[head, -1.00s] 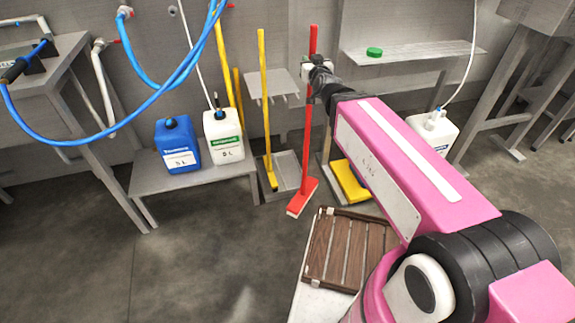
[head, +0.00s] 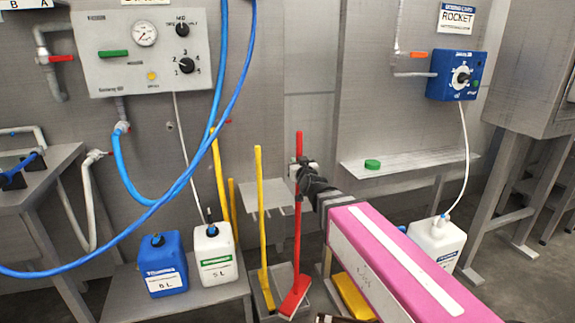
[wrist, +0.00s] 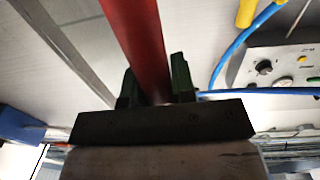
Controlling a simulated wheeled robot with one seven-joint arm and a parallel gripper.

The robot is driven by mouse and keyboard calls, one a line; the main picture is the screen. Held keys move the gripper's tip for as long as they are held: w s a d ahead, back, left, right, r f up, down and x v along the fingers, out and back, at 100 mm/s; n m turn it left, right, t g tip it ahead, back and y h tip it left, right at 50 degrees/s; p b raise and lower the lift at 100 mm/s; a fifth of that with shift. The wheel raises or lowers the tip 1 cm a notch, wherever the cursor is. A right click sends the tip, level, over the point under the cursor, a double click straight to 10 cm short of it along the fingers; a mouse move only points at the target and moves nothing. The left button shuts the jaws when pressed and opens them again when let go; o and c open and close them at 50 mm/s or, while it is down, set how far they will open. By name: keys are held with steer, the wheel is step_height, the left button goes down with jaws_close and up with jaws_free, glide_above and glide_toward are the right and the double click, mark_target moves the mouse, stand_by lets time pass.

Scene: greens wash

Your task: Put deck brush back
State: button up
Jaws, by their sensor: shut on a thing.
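The red deck brush (head: 298,225) stands nearly upright in the head view, its red head with a pale bristle edge low down. My gripper (head: 303,168) is shut on the upper part of its handle. In the wrist view the red handle (wrist: 138,45) runs up between the two dark green fingers of my gripper (wrist: 156,90). Just left and behind is a grey rack (head: 265,187) with a shelf and a low tray (head: 285,270). A yellow-handled tool (head: 261,210) stands in it. Whether the brush head touches the tray or floor, I cannot tell.
A blue jug (head: 164,264) and a white jug (head: 215,254) stand on a low bench at left. A blue hose (head: 165,200) hangs before the wall. A wall shelf (head: 410,165) holds a green puck (head: 372,164). A yellow object (head: 354,295) lies below, near my arm.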

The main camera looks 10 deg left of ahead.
steer(key=f+x, duration=0.3)
steer(key=x, duration=1.1)
steer(key=shift+w+f, duration=0.15)
steer(key=shift+f, duration=0.05)
steer(key=shift+a+f, duration=0.15)
steer(key=shift+f, duration=0.2)
steer(key=o, duration=0.8)
steer(key=shift+c, duration=0.2)
steer(key=shift+r, duration=0.15)
